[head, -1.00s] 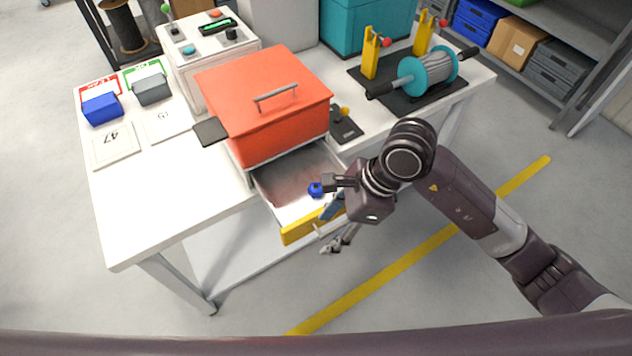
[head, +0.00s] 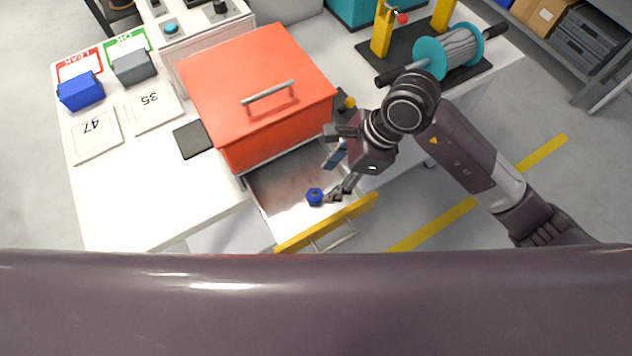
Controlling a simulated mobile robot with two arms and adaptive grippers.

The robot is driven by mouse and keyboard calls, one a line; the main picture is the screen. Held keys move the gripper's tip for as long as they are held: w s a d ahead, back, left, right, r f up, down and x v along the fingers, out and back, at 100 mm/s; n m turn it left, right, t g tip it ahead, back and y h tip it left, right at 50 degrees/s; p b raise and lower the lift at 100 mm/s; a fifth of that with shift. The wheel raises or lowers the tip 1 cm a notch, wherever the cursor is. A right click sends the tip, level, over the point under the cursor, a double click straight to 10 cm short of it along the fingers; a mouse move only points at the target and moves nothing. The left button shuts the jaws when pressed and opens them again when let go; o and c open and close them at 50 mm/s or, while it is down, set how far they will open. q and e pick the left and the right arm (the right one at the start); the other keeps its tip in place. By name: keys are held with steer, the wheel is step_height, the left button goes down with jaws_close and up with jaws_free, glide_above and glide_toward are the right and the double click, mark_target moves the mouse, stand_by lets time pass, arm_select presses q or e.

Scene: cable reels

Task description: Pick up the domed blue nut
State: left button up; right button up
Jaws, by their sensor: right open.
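The domed blue nut (head: 315,196) lies on the floor of the open drawer (head: 275,185) beneath the orange-red box (head: 255,90). My right gripper (head: 336,163) reaches in from the right and is open, its two fingers spread wide apart. Its lower finger is just right of the nut, close to it; whether they touch I cannot tell. The upper finger is near the box's lower right corner. Nothing shows between the fingers except a bluish piece by the palm. My left gripper is not in view.
The drawer's yellow front (head: 328,223) with its handle stands near the nut. A cable reel (head: 448,52) on a black base sits at the back right. Blue (head: 81,92) and grey (head: 134,67) bins and number cards stand at left. The table's front left is bare.

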mark_target(318, 193)
steer(key=shift+s+a+f+p, duration=0.35)
steer(key=shift+a+f+p, duration=0.1)
steer(key=shift+f, duration=0.15)
steer(key=shift+s+a+f+p, duration=0.3)
steer(key=shift+a+f+p, duration=0.1)
steer(key=shift+f, duration=0.15)
steer(key=shift+w+a+f+p, duration=0.15)
steer(key=shift+w+a+f, duration=0.05)
steer(key=shift+f, duration=0.45)
steer(key=shift+w+a+f+p, duration=0.15)
steer(key=shift+a+f, duration=0.05)
steer(key=shift+f, duration=0.4)
steer(key=shift+a+f, duration=0.15)
steer(key=shift+f, duration=0.25)
steer(key=shift+c, duration=0.2)
steer(key=c, duration=0.8)
